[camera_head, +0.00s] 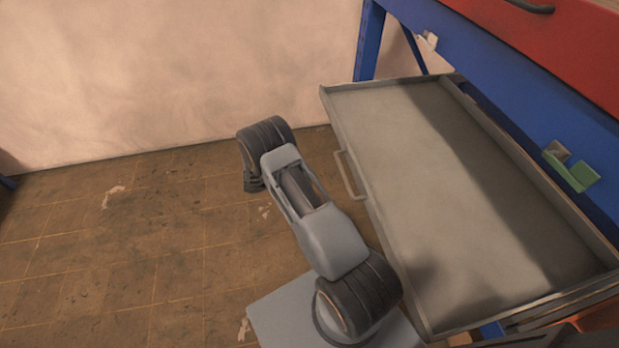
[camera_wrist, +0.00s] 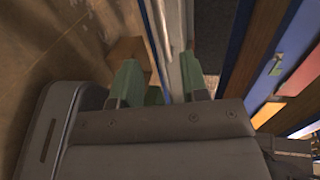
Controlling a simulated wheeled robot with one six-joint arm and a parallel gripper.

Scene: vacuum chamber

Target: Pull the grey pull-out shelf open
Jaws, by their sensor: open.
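The grey pull-out shelf (camera_head: 430,170) stands well out from the blue frame in the head view, its shallow empty tray showing. Its bar handle (camera_head: 349,175) is on the front edge, facing left. In the wrist view my gripper (camera_wrist: 160,88) is open, with its two green fingers apart. The shelf's pale grey front edge (camera_wrist: 176,40) runs up the picture beyond and between the fingertips. I cannot tell whether the fingers touch it or the handle. In the head view my arm is left of the shelf and the fingers are not clearly visible.
A blue bench frame (camera_head: 480,60) with a red drawer front (camera_head: 560,45) is above and right of the shelf. A green bracket (camera_head: 571,172) sits on the frame. The tiled floor (camera_head: 130,250) to the left is clear, up to a pale wall (camera_head: 180,70).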

